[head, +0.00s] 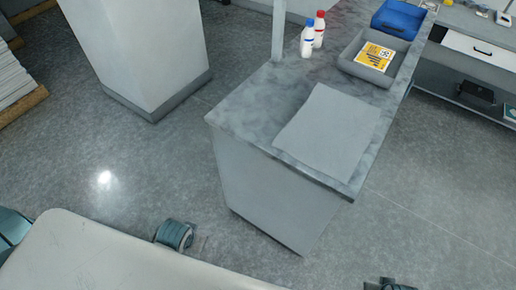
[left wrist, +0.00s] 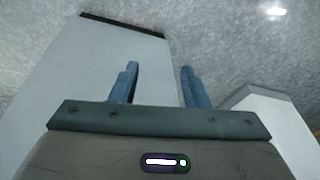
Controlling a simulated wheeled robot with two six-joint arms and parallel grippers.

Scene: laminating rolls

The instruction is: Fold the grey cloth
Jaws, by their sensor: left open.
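The grey cloth (head: 327,130) lies flat and spread out on the grey stone-look counter top (head: 248,108), near its front end. It looks roughly rectangular and unfolded. My left gripper (left wrist: 159,66) shows in the left wrist view with its two blue fingers wide apart and nothing between them. The cloth is not seen in the left wrist view. In the head view my left gripper's fingers are not seen, and my right gripper cannot be made out.
A red-capped bottle (head: 319,28) and a blue-capped bottle (head: 307,40) stand behind the cloth. A grey tray (head: 350,67) holding a yellow-and-white packet (head: 375,57) and a blue bin (head: 398,18) are farther back. A pale pillar (head: 140,50) stands left; open floor lies between.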

